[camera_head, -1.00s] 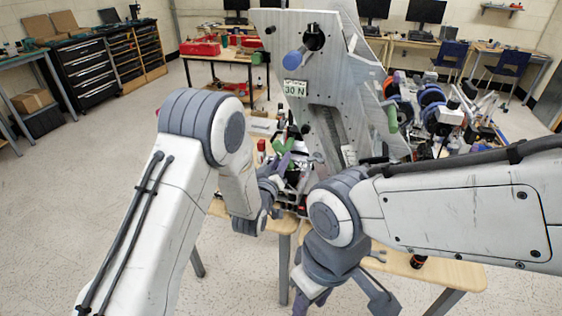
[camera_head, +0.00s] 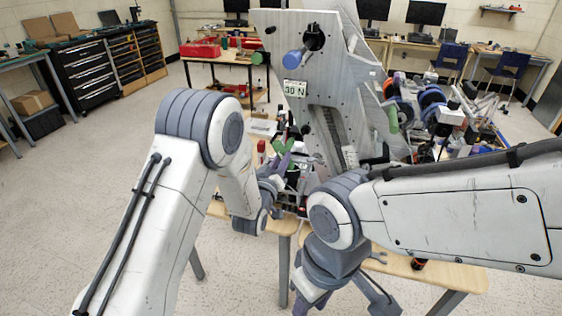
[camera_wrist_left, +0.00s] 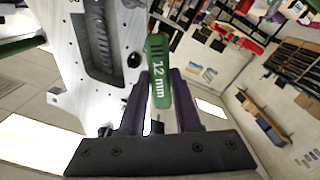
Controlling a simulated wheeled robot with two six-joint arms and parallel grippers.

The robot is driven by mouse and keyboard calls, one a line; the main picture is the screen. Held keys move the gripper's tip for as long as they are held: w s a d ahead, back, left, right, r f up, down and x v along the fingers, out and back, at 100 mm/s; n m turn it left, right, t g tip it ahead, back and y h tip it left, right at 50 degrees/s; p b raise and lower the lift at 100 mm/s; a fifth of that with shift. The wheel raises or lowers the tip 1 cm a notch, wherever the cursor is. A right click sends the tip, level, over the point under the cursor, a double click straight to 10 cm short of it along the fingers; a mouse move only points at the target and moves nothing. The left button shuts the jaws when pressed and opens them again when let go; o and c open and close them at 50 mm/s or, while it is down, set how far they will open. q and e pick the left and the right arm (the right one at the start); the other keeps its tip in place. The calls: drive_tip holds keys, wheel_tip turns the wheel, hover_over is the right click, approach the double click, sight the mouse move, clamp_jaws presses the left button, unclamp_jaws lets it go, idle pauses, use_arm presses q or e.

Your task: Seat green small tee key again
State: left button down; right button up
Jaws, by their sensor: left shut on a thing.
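The green small tee key (camera_wrist_left: 158,75), marked "12 mm", stands between the purple fingers of my left gripper (camera_wrist_left: 158,90) in the left wrist view. The fingers are shut on it. In the head view my left gripper (camera_head: 281,163) is in front of the lower left of the grey panel, with green (camera_head: 281,146) showing at its fingers. The key's lower end and any socket for it are hidden. My right gripper (camera_head: 338,298) hangs low at the bottom edge, away from the panel; its fingertips are cut off.
The tilted grey panel (camera_head: 283,80) carries a "30 N" label (camera_head: 295,88), a blue knob (camera_head: 294,58) and a long slot. A wooden table (camera_head: 440,271) stands below. Blue and red rollers (camera_head: 431,97) and clutter lie to the right. Open floor is at left.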

use_arm(q)
drive_tip(key=shift+b+x, duration=0.3)
drive_tip(key=shift+x, duration=0.8)
drive_tip(key=c, duration=0.5)
unclamp_jaws()
drive_tip(key=shift+c, duration=0.2)
drive_tip(key=shift+s, duration=0.1)
drive_tip(key=s+f+m+g+y+b, duration=0.15)
drive_tip(key=s+g, duration=0.25)
drive_tip(key=s, duration=0.6)
drive_tip(key=s+f+m+g+h+b, duration=0.1)
drive_tip(key=s+f+m+g+b, duration=0.3)
drive_tip(key=s, duration=0.6)
drive_tip(key=s+a+r+m+g+y, duration=0.1)
drive_tip(key=s+a+g, duration=0.1)
drive_tip(key=s, duration=0.5)
drive_tip(key=s+a+r+m+g+y+p, duration=0.1)
drive_tip(key=s+g, duration=0.3)
drive_tip(key=s, duration=0.4)
drive_tip(key=s+a+r+m+g+y+p, duration=0.1)
drive_tip(key=s+a+m+g+y, duration=0.1)
drive_tip(key=s, duration=0.6)
drive_tip(key=shift+a+r+g, duration=0.35)
drive_tip(key=shift+a+g, duration=0.1)
drive_tip(key=shift+g, duration=0.15)
